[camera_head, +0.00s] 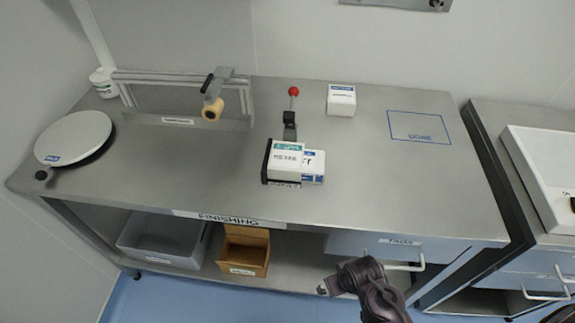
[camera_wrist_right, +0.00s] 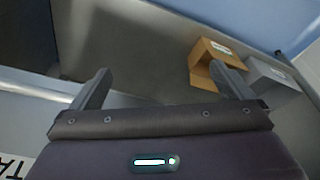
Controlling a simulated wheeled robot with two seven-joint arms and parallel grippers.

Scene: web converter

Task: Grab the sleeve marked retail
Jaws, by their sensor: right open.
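A white box-shaped sleeve with a teal band (camera_head: 287,159) sits in a dark holder on the steel bench; its front lettering is too blurred to read surely. A white sleeve with a blue band (camera_head: 314,166) stands right beside it, partly hidden. Another white sleeve with a blue band (camera_head: 341,100) stands alone farther back. I cannot tell which is marked retail. My right gripper (camera_wrist_right: 165,88) is open and empty in the right wrist view, its fingers wide apart. In the head view my right arm is low, before the bench's drawer, away from the sleeves. My left gripper is out of view.
A red-knobbed lever (camera_head: 293,92) rises behind the holder. A round plate (camera_head: 74,138) and a roll on a frame (camera_head: 212,109) stand left. A blue outlined square (camera_head: 419,127) is empty. A drawer handle (camera_head: 404,267) juts out. Grey and brown bins (camera_head: 245,250) sit below.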

